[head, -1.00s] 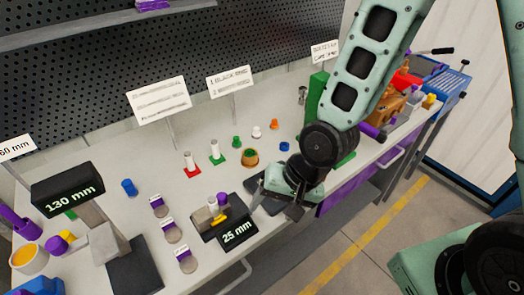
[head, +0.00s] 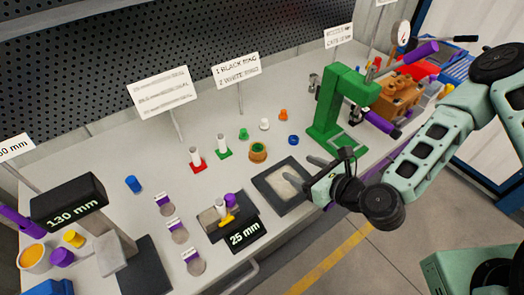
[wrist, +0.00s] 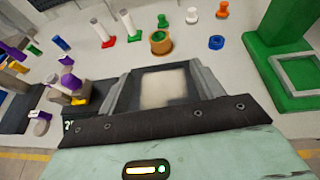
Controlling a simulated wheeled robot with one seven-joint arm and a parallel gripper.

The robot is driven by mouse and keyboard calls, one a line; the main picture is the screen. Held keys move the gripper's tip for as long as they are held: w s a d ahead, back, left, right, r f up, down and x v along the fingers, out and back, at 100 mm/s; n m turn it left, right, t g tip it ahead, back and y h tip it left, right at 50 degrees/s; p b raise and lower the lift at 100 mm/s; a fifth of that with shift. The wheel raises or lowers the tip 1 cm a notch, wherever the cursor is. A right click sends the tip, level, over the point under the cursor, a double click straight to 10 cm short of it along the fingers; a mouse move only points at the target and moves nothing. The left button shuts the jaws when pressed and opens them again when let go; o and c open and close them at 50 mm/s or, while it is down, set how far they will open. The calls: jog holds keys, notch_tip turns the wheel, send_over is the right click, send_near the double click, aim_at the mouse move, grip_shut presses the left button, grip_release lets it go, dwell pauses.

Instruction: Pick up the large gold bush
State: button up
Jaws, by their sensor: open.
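The large gold bush (head: 258,152) is a short, wide brown-gold ring standing on the table in the middle of the head view. It also shows in the wrist view (wrist: 161,42), beyond my fingertips and roughly centred between them. My gripper (head: 313,172) is open and empty. It hangs above the dark-framed tray with a pale pad (head: 280,186), to the right of and nearer than the bush, apart from it. Both fingers also show in the wrist view (wrist: 162,78).
A green press (head: 335,105) stands right of the bush. Close around the bush are a blue ring (head: 293,140), a small orange bush (head: 283,114) and a green-based white post (head: 221,146). The 25 mm block (head: 243,234) stands nearer left. Sign posts rise behind.

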jog(key=w+b, duration=0.1)
jog(key=a+f+b, duration=0.1)
jog(key=b, duration=0.1)
jog(key=shift+w+a+f, duration=0.15)
jog(key=shift+w+f, duration=0.15)
jog(key=shift+w, duration=0.1)
jog(key=b+x, duration=0.2)
jog(key=b, duration=0.3)
jog(key=shift+a+f+b, duration=0.1)
jog(key=shift+a+b, duration=0.05)
jog(key=shift+b, duration=0.25)
send_near(260, 149)
jog(key=x, duration=0.2)
jog(key=shift+w+a+p, duration=0.2)
jog(key=shift+w+p, duration=0.1)
jog(key=shift+p, duration=0.1)
jog(key=p+x, duration=0.1)
jog(key=x, duration=0.4)
jog(key=shift+a+p, duration=0.1)
jog(key=shift+p, duration=0.25)
jog(key=shift+w+a+f, duration=0.25)
jog(key=shift+w+f, duration=0.1)
jog(key=c, duration=1.2)
